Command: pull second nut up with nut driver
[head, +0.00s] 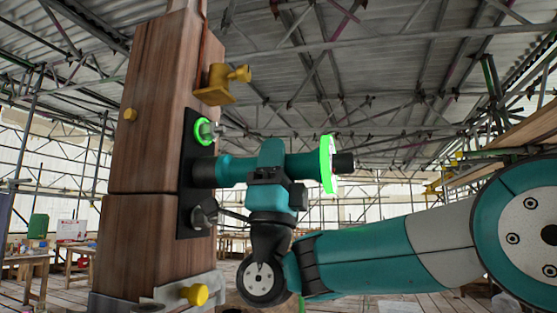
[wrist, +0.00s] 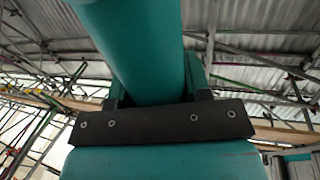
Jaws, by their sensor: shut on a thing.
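The teal nut driver (head: 301,167) lies roughly level across the head view. Any nut there is hidden. A stud with a green ring (head: 203,131) is above the socket; a grey fastener (head: 206,217) is below.
The tall wooden post (head: 148,150) stands at left. A brass-coloured fitting (head: 216,88) sticks out above the plate, and a yellow knob (head: 195,294) is at the post's base. Scaffolding and work tables (head: 30,260) stand farther back. Space right of the driver is open.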

